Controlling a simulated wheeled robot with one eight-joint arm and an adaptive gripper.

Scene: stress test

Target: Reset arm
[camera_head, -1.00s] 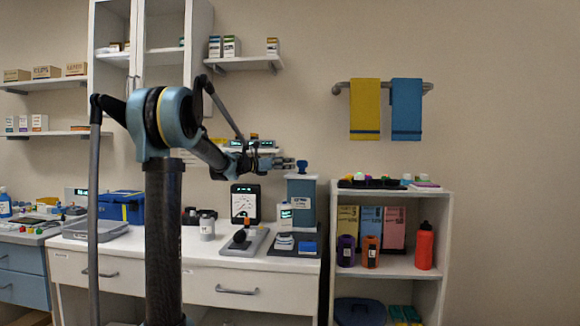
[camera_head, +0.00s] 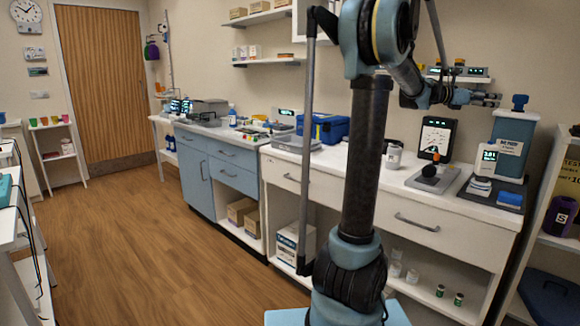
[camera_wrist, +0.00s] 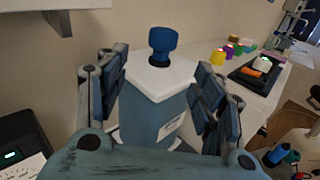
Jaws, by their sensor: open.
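My gripper (camera_head: 487,99) is at the end of my raised arm, above the white counter (camera_head: 330,165) at the right. In the wrist view my gripper (camera_wrist: 160,95) is open, with its fingers apart. Between and beyond the fingers is a blue-grey box with a white top (camera_wrist: 155,80) and a dark blue knob (camera_wrist: 162,42). The same box shows in the head view (camera_head: 511,140), just right of the fingertips. I see nothing held, and I cannot tell whether the fingers touch the box.
A black meter (camera_head: 437,139) and a joystick device (camera_head: 432,178) stand on the counter below the arm. A blue case (camera_head: 322,128) is further left. Wall shelves (camera_head: 268,63) hang behind. A white shelf unit (camera_head: 548,215) is at the right. The wooden floor (camera_head: 150,240) at left is clear.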

